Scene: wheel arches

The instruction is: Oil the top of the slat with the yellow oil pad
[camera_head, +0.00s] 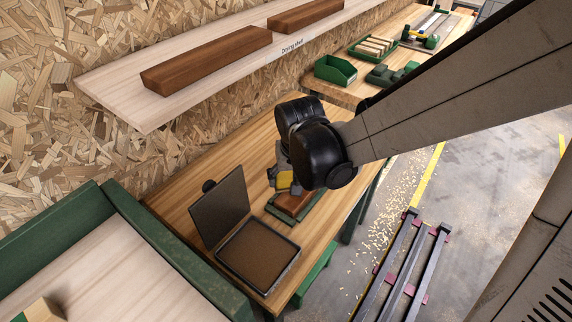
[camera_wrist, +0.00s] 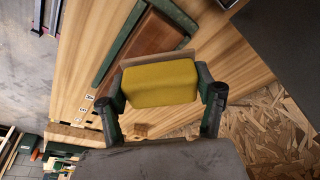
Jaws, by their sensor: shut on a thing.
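The yellow oil pad (camera_wrist: 160,85) is a block with a paler backing along one edge. My gripper (camera_wrist: 163,93) is shut on it, one finger at each end. In the head view the pad (camera_head: 284,180) shows in my gripper (camera_head: 281,174), close to the near part of the slat. The reddish-brown slat (camera_head: 296,204) lies in a green holder (camera_head: 279,214) on the workbench, partly hidden by my arm. In the wrist view the slat (camera_wrist: 153,36) runs beyond the pad, which covers part of it. I cannot tell whether pad and slat touch.
An open dark tray (camera_head: 267,281) with a brown filling and raised lid (camera_head: 219,208) stands at the bench's near end. A drying shelf (camera_head: 115,89) with two brown slats (camera_head: 207,58) overhangs the back. A green bin (camera_head: 335,71) stands farther right.

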